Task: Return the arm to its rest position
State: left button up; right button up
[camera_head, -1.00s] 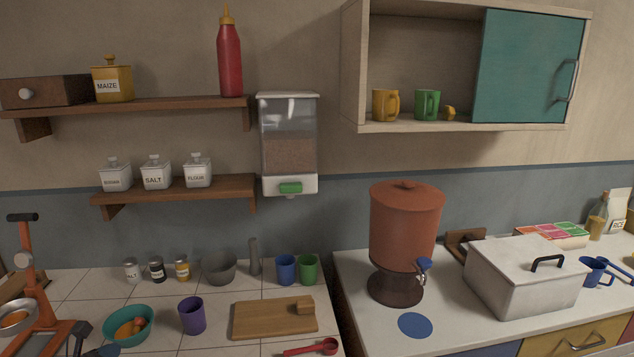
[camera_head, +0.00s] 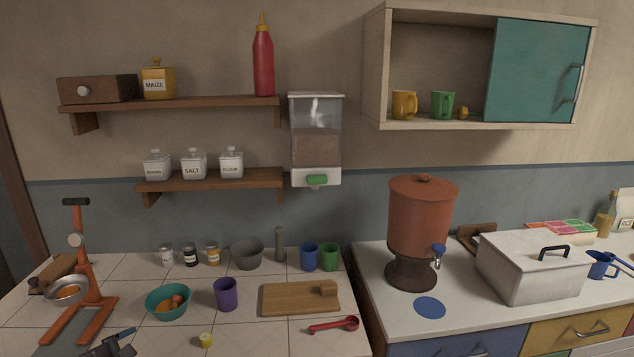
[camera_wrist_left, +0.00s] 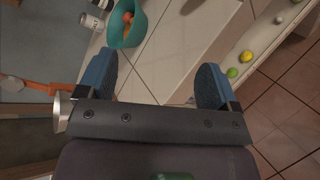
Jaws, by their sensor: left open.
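My left gripper (camera_head: 112,346) is at the bottom left of the head view, low by the near side of the tiled counter (camera_head: 270,335). In the left wrist view, the left gripper (camera_wrist_left: 153,76) has its two blue fingers wide apart, with nothing between them. The teal bowl (camera_head: 168,308) with orange-coloured round items stands beyond it on the counter. The bowl also shows at the top of the wrist view (camera_wrist_left: 118,36). My right arm and gripper are not seen in either view.
An orange stand (camera_head: 84,255) with a metal bowl (camera_head: 66,293) is close to the left gripper. A small yellow item (camera_head: 206,340), a purple cup (camera_head: 226,295) and a cutting board (camera_head: 285,299) lie to its right. Yellow and green round items (camera_wrist_left: 246,56) sit on a pale ledge.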

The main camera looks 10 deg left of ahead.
pick_arm(q)
jog(key=s+d+f+m+y, duration=0.1)
jog(key=s+d+f+m, duration=0.5)
jog(key=m, duration=0.6)
jog(key=s+d+f+m+g+y, duration=0.1)
jog(key=s+d+f+m, duration=0.6)
jog(key=s+d+m, duration=0.3)
jog(key=shift+s+d+f+m+g, duration=0.15)
jog(key=shift+s+d+m+g, duration=0.15)
jog(key=shift+s+m, duration=0.65)
